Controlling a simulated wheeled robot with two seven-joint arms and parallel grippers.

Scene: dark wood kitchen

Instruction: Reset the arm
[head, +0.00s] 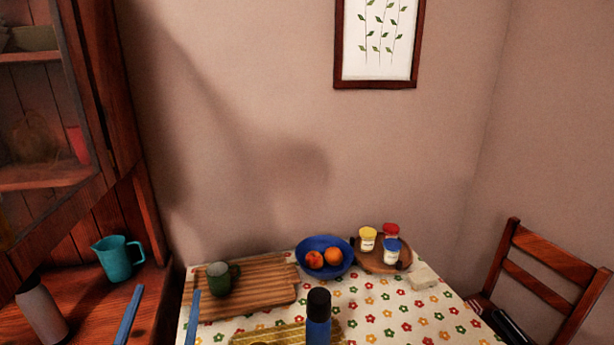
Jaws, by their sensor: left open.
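My left gripper (160,316) shows at the bottom left in the head view as two blue fingers, spread apart with nothing between them. One finger is in front of the wooden cabinet and the other is in front of the table's left edge, near the cutting board. The rest of the left arm is out of the picture. I cannot make out my right gripper.
A teal pitcher (115,260) stands left. A chair (545,250) stands right.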

